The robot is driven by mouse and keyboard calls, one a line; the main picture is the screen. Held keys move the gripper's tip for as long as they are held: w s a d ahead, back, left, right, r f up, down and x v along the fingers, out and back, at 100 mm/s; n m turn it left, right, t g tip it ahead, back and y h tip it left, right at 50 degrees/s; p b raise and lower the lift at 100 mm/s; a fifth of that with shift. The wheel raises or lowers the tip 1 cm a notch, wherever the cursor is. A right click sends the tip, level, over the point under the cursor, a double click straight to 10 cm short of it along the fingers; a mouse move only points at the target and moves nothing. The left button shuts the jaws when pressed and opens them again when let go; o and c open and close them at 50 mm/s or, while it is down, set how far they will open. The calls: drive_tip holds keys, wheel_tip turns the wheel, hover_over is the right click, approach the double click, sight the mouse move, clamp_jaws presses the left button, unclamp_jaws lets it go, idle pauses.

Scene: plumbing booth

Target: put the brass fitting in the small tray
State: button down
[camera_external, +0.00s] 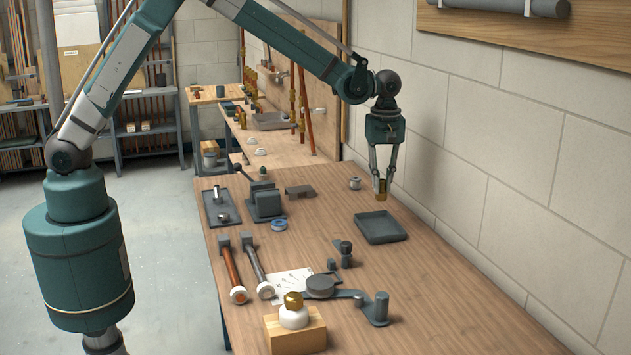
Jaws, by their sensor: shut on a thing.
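The brass fitting (381,196) is a small gold-brown cylinder held between the fingertips of my gripper (382,183). My gripper points down and is shut on the fitting. The small tray (381,228) is a shallow dark grey square tray on the wooden bench, near the wall side. The fitting appears above the bench, just beyond the tray's far edge in the picture; its exact height is hard to tell. The tray looks empty.
A larger tray (209,213) with metal parts lies at the bench's left. A grey vise (265,202), two hammers (232,268), a metal cup (355,183) and a wooden block (296,333) with a white-and-gold knob stand around. The wall borders the right side.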

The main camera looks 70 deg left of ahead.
sight(381, 200)
drive_tip(key=shift+f, duration=0.15)
drive_tip(key=shift+f, duration=3)
drive_tip(key=shift+f, duration=1.9)
drive_tip(key=shift+f, duration=0.2)
drive_tip(key=c, duration=2.3)
unclamp_jaws()
drive_tip(key=shift+r, duration=0.15)
wheel_tip(381, 200, up, 12)
drive_tip(key=shift+r, duration=0.1)
